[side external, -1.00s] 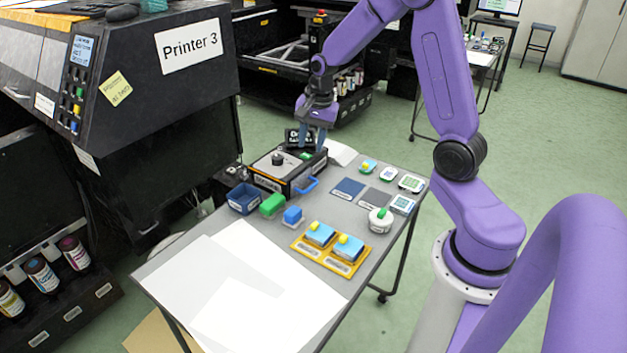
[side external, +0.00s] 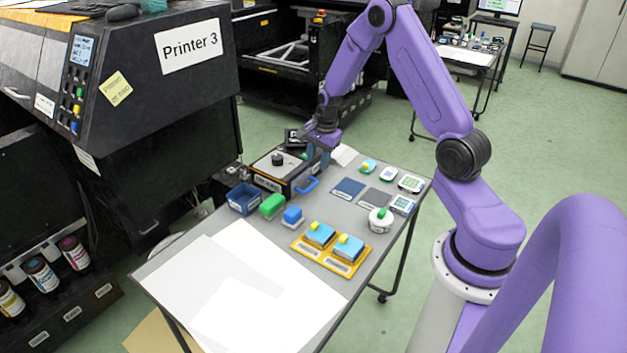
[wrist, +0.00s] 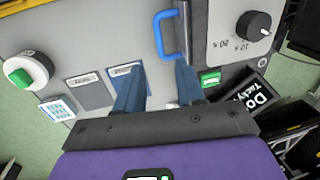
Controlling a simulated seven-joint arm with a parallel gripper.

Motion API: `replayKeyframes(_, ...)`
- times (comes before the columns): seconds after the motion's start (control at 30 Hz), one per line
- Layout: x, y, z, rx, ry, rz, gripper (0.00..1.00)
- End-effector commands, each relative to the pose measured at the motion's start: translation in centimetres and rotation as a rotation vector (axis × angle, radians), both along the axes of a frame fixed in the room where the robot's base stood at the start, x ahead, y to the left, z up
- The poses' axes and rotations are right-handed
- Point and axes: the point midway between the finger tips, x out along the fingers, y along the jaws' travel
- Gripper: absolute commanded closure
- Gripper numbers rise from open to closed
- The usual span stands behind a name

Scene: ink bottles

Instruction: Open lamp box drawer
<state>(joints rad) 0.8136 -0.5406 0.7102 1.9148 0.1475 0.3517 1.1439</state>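The lamp box (side external: 274,162) is a black box with a light top and a black knob, at the far left part of the table. A blue loop handle (side external: 308,185) sticks out from its near right side; it also shows in the wrist view (wrist: 160,36). The drawer looks shut. My gripper (side external: 318,162) is low beside the far right end of the box. In the wrist view my gripper (wrist: 160,70) is open, its two dark blue fingers apart with nothing between them. The handle is just beyond the fingertips; contact cannot be told.
A blue bin (side external: 243,200), a green block (side external: 272,205) and a blue block (side external: 292,217) stand near the box. A yellow tray (side external: 331,262) and a white round container (side external: 380,220) are nearer. A small dark sign (wrist: 255,95) lies close to the right finger.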

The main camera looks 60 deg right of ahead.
Motion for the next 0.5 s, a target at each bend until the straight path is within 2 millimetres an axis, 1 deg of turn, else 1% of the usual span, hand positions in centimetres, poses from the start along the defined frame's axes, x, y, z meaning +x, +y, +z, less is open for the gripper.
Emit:
replayKeyframes(0.03, 0.1, 0.0, -0.9, 0.001, 0.003, 0.000, 0.62)
replayKeyframes(0.2, 0.5, 0.1, -3.4, 0.001, 0.004, 0.001, 0.62)
replayKeyframes(0.4, 1.0, 0.1, -6.2, 0.001, 0.003, 0.002, 0.62)
replayKeyframes(0.5, 1.2, 0.0, -7.2, 0.000, 0.001, 0.001, 0.62)
